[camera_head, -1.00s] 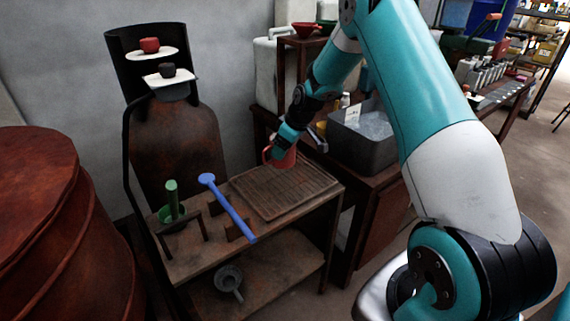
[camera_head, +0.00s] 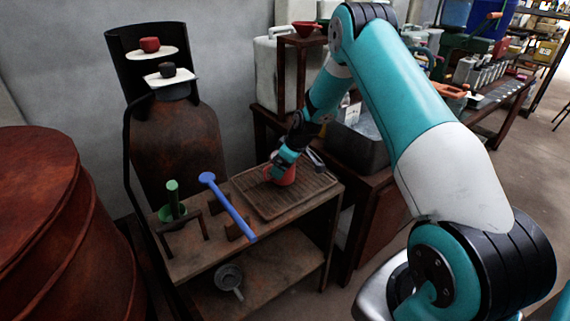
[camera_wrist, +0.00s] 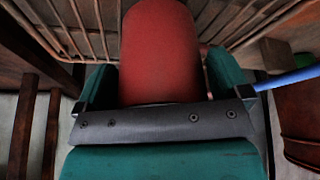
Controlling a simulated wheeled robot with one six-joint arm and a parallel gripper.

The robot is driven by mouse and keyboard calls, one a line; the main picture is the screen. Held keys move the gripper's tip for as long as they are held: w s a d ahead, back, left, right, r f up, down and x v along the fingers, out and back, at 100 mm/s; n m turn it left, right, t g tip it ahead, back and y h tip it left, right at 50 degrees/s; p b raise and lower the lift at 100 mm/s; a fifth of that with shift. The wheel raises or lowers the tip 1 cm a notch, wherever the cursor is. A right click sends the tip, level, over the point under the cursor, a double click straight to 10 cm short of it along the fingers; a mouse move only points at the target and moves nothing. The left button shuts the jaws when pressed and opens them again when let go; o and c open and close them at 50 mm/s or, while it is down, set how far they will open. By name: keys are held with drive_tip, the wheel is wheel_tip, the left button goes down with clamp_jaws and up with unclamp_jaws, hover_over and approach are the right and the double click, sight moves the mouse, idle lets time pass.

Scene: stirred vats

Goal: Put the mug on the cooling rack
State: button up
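A red mug (camera_head: 284,176) is at the cooling rack (camera_head: 268,208), a slatted brown rack on the wooden bench. The mug is over the rack's back half, low at the slats; whether it touches them I cannot tell. My gripper (camera_head: 275,170) is at the mug's upper left side. In the wrist view the mug (camera_wrist: 160,55) fills the space between the two teal fingers of my gripper (camera_wrist: 160,88), which are closed against its sides. The rack's bars (camera_wrist: 75,30) show behind it. The gripper hides part of the mug in the head view.
A grey funnel (camera_head: 230,277) lies on the lower shelf. The rack's front half is clear.

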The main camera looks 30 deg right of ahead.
drive_tip(key=shift+r, duration=0.15)
drive_tip(key=v, duration=1.2)
drive_tip(key=s+a+r+y, duration=0.1)
drive_tip(key=s+a+r, duration=0.1)
drive_tip(key=a+r, duration=0.3)
drive_tip(key=s+a+r, duration=0.3)
drive_tip(key=a, duration=0.4)
drive_tip(key=s+a+r+n+g+y, duration=0.15)
drive_tip(key=s+a+r, duration=0.35)
drive_tip(key=s+a, duration=0.55)
drive_tip(key=s+a+g, duration=0.1)
drive_tip(key=s+a, duration=0.1)
drive_tip(key=s, duration=0.3)
drive_tip(key=s+a+r, duration=0.1)
drive_tip(key=s+a, duration=0.1)
drive_tip(key=s, duration=0.4)
drive_tip(key=s+a+r+g, duration=0.1)
drive_tip(key=s+a, duration=0.1)
drive_tip(key=s, duration=0.3)
drive_tip(key=shift+s+a+r+g+b, duration=0.15)
drive_tip(key=shift+s+a+g+b, duration=0.1)
drive_tip(key=shift+s+g+b, duration=0.1)
drive_tip(key=shift+w, duration=0.1)
